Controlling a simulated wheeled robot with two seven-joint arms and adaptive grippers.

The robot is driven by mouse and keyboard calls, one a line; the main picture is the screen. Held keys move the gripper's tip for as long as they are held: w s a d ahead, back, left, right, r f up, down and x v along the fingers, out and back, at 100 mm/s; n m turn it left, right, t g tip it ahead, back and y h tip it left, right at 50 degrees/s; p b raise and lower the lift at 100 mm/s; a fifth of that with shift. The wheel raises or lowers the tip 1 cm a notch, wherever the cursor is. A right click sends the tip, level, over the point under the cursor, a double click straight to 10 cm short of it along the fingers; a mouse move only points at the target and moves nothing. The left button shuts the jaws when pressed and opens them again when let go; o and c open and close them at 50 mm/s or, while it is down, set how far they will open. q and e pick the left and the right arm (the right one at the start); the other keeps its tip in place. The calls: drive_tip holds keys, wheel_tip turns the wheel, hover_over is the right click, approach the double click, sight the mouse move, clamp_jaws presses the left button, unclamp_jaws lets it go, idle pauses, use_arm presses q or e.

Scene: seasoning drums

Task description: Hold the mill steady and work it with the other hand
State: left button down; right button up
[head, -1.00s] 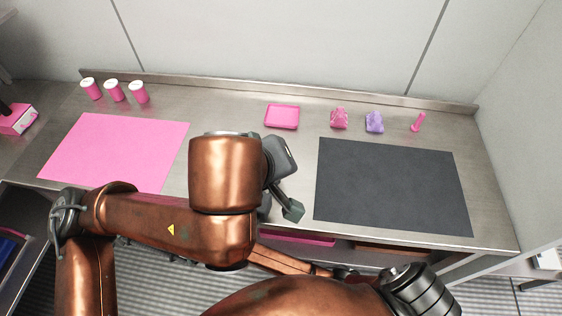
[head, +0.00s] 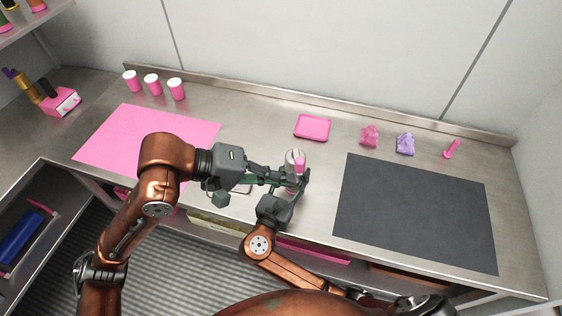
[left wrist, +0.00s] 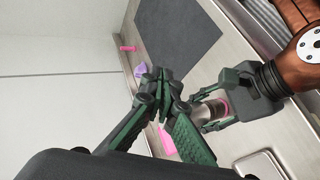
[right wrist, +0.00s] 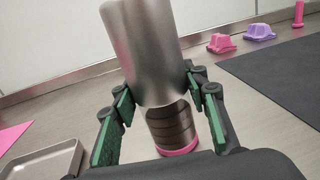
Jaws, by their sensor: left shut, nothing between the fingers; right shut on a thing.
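The mill is a metal cylinder with a dark banded section and a pink ring. In the head view the mill (head: 294,157) is near the counter's middle, in front of the pink tray. My right gripper (head: 301,181) is shut on it; in the right wrist view its fingers (right wrist: 160,108) flank the metal body (right wrist: 148,45). My left gripper (head: 282,178) is shut and empty, coming from the left close beside the mill. In the left wrist view its fingertips (left wrist: 162,82) are apart from the mill (left wrist: 209,110). I cannot tell whether the mill touches the counter.
A small metal tray (right wrist: 42,160) lies beside the mill. The pink tray (head: 312,127), a pink block (head: 369,136), a purple block (head: 405,144) and a pink peg (head: 452,149) stand behind. A pink mat (head: 125,140) lies left, a bare dark mat (head: 415,215) right. Pink shakers (head: 152,83) stand at back left.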

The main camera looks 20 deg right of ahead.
use_arm(q)
drive_tip(key=w+a+f+n+t+h, duration=0.35)
drive_tip(key=w+a+h, duration=0.25)
drive_tip(key=w+a, duration=0.4)
approach(298, 168)
drive_tip(key=w+d, duration=0.4)
drive_tip(key=w, duration=0.2)
drive_tip(key=shift+s+d+f+g, duration=0.2)
drive_tip(key=shift+s+d+g, duration=0.15)
drive_tip(key=shift+s+d, duration=0.9)
drive_tip(key=shift+s+d, duration=0.45)
drive_tip(key=shift+s, duration=0.15)
drive_tip(key=shift+s+d, duration=0.35)
drive_tip(key=shift+d, duration=0.2)
drive_tip(key=shift+s+d, duration=0.3)
drive_tip(key=shift+d, duration=0.25)
